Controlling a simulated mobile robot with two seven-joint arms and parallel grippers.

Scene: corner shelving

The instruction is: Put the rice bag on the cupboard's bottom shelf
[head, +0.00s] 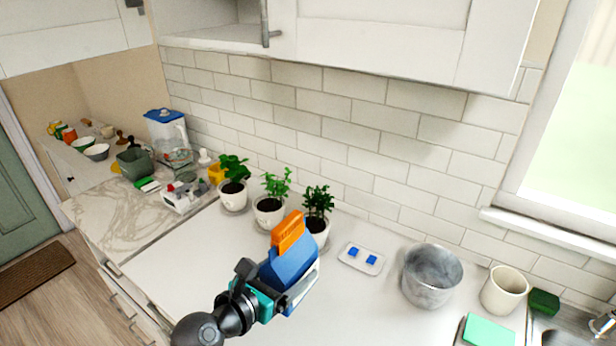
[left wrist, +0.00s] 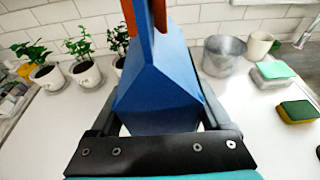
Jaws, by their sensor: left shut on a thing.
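The rice bag (head: 289,262) is blue with an orange top and is in the middle of the head view. My left gripper (head: 284,292) is shut on it, with a finger on either side of its lower part. The bag also fills the middle of the left wrist view (left wrist: 158,85), and it appears held above the white counter. The white wall cupboard (head: 380,30) runs along the top of the head view. Its open compartment shows a bottom shelf (head: 212,36) at upper left, above and apart from the bag. The compartment's upper part is out of frame. My right gripper is not in view.
Several potted plants (head: 270,207) stand behind the bag. A small white tray with blue pieces (head: 361,258), a grey metal pot (head: 432,276) and a cream cup (head: 504,290) stand to the right. The cupboard's underside and handle (head: 268,28) overhang the counter.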

